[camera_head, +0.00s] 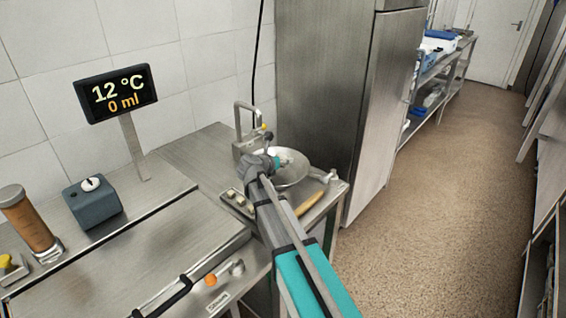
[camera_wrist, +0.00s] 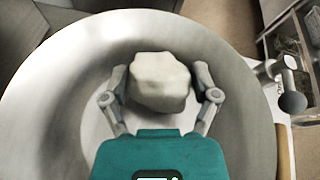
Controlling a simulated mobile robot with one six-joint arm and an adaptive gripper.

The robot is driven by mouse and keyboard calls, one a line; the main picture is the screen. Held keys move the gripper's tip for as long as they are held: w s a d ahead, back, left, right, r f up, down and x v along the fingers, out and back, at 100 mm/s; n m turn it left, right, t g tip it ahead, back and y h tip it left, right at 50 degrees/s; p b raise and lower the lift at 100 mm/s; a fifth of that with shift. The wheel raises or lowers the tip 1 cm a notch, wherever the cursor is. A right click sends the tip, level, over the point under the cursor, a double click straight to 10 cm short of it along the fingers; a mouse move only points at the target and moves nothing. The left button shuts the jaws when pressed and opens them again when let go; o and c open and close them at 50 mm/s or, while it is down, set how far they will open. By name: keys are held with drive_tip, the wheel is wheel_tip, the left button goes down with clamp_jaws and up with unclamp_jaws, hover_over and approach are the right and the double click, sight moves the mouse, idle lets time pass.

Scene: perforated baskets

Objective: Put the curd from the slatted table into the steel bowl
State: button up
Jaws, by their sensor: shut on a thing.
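In the wrist view, the curd (camera_wrist: 160,81) is a whitish, rounded lump between the two fingers of my gripper (camera_wrist: 163,90). My gripper is shut on it. The steel bowl (camera_wrist: 50,112) is wide and round and surrounds the curd and the fingers in this view. How high the curd is above the bowl's bottom is hard to tell. In the head view, my gripper (camera_head: 277,161) is at the steel bowl (camera_head: 297,171), over its left part. The curd is small and partly hidden there. I cannot make out which surface is the slatted table.
A tall steel cabinet (camera_head: 325,85) stands close behind the bowl. A tap-like fitting (camera_head: 245,135) rises at the bowl's back left. A wooden-handled tool (camera_head: 310,203) lies in front of the bowl. A display (camera_head: 116,93) stands on the left counter. The floor at right is clear.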

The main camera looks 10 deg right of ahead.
drive_tip(key=shift+f+b, duration=0.3)
drive_tip(key=shift+b, duration=0.05)
drive_tip(key=shift+f+b, duration=0.3)
drive_tip(key=o, duration=1)
drive_tip(key=shift+r, duration=0.25)
